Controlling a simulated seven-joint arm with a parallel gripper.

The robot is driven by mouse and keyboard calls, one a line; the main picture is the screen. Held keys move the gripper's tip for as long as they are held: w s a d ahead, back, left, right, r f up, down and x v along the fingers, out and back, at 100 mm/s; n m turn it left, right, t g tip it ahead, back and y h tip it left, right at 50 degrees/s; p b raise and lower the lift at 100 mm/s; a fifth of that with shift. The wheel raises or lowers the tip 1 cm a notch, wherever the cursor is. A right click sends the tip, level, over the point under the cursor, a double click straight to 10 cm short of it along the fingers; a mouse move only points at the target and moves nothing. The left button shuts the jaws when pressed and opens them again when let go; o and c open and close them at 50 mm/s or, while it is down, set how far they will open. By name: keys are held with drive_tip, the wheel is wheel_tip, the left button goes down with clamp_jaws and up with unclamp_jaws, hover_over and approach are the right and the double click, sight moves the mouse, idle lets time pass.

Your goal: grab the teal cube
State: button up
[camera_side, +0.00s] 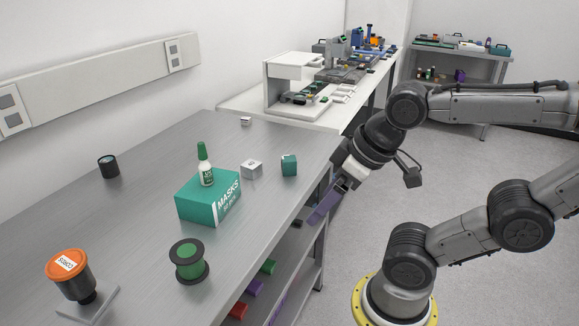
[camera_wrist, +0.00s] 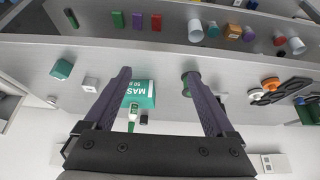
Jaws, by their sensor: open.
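The teal cube (camera_side: 289,166) sits on the grey metal table near its right edge in the side view. It also shows at the left of the wrist view (camera_wrist: 62,69), outside the span of my fingers. My gripper (camera_side: 319,216) is in front of the table's right edge, apart from the cube and pointing down toward the table side. In the wrist view my gripper (camera_wrist: 157,73) has its two purple fingers spread wide with nothing held between them.
A white-grey cube (camera_side: 251,169) stands just left of the teal cube. A teal masks box (camera_side: 205,205) bears a green-capped bottle (camera_side: 205,165). A green spool (camera_side: 189,261) and an orange-topped jar (camera_side: 71,275) stand nearer the camera. Shelves with coloured blocks lie under the table.

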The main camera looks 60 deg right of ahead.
drive_tip(key=w+d+r+m, duration=0.2)
drive_tip(key=w+r+m, duration=0.1)
drive_tip(key=w+r, duration=0.4)
drive_tip(key=m+g+h, duration=0.1)
drive_tip(key=m+g, duration=0.4)
drive_tip(key=m, duration=0.3)
hover_over(289, 158)
drive_tip(key=s+a, duration=0.1)
drive_tip(key=a, duration=0.1)
wheel_tip(289, 158, down, 9)
drive_tip(key=shift+h, duration=0.3)
drive_tip(key=f, duration=0.8)
drive_tip(key=shift+w+d, duration=0.2)
drive_tip(key=shift+d, duration=0.15)
drive_tip(key=shift+w+d+f, duration=0.1)
drive_tip(key=shift+d+f, duration=0.1)
drive_tip(key=shift+f, duration=0.7)
drive_tip(key=shift+w+d+f, duration=0.1)
drive_tip(key=shift+d+f, duration=0.1)
drive_tip(key=shift+f, duration=0.7)
drive_tip(key=shift+w+d+f, duration=0.1)
drive_tip(key=shift+d+f, duration=0.1)
drive_tip(key=shift+f, duration=0.7)
drive_tip(key=shift+r, duration=0.1)
clamp_jaws()
